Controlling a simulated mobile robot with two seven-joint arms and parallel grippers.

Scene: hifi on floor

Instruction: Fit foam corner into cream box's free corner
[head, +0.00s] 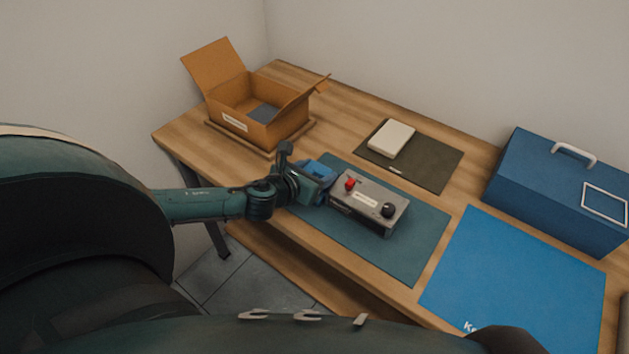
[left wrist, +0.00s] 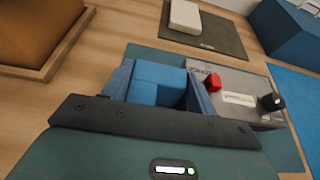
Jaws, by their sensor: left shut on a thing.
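An open orange-brown cardboard box (head: 235,122) with raised flaps stands on a wooden tray at the back left. A small closed cream box (head: 391,138) lies on a dark mat. My left gripper (head: 318,177) is shut on a blue block (left wrist: 158,78), which looks like foam, just left of the grey control box. The block fills the space between the fingers in the left wrist view; its lower part is hidden. My right gripper is not in view.
The grey control box (head: 368,201) with red and black knobs sits on a teal mat (head: 420,238) close beside the gripper. A blue case (head: 540,190) with a handle and a bright blue mat (head: 520,275) are at the right. Bare wood lies between the cardboard box and dark mat.

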